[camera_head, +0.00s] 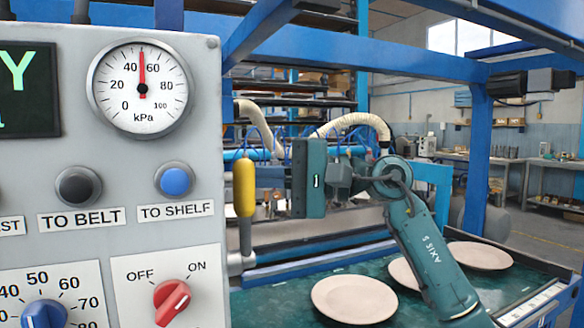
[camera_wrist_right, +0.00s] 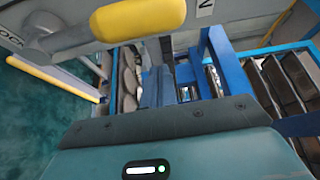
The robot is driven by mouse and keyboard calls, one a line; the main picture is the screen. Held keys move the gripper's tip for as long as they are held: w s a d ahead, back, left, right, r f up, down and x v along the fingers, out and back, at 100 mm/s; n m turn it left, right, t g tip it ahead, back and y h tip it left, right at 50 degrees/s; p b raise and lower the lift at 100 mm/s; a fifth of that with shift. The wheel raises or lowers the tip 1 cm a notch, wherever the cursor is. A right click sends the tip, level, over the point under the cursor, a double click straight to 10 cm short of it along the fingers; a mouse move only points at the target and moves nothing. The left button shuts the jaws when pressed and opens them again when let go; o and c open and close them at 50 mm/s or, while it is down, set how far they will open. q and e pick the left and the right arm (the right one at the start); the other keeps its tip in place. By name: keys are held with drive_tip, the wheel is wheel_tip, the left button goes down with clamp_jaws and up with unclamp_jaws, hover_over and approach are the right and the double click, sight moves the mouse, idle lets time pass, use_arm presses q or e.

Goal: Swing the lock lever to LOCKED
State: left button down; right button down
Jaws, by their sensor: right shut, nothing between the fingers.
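The lock lever has a yellow grip (camera_head: 244,188) and a grey shaft running down to a collar (camera_head: 240,262) at the panel's right edge; the grip stands upright. In the right wrist view the yellow grip (camera_wrist_right: 137,20) crosses the top, with a partly cut-off label (camera_wrist_right: 12,38) reading like "LOCK" at far left and another cut-off label (camera_wrist_right: 205,7) at right. My right gripper is right of the lever, its teal body (camera_head: 309,178) apart from the grip. Its blue-grey fingers (camera_wrist_right: 157,86) are together and empty in the wrist view. My left gripper is out of view.
The grey control panel (camera_head: 215,110) with gauge, buttons and a red switch fills the left. Several pale plates (camera_head: 354,299) lie on the green belt (camera_head: 262,305) below my right arm. Blue frame posts (camera_head: 478,150) stand around the machine.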

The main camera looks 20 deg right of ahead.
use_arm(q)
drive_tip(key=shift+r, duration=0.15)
use_arm(e)
drive_tip(key=s, duration=0.4)
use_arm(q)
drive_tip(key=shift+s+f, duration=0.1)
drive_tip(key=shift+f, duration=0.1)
use_arm(e)
drive_tip(key=shift+s+f, duration=0.1)
drive_tip(key=shift+f, duration=0.05)
use_arm(q)
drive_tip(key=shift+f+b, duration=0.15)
drive_tip(key=shift+b, duration=0.65)
use_arm(e)
drive_tip(key=shift+s+n, duration=0.25)
drive_tip(key=shift+n, duration=0.05)
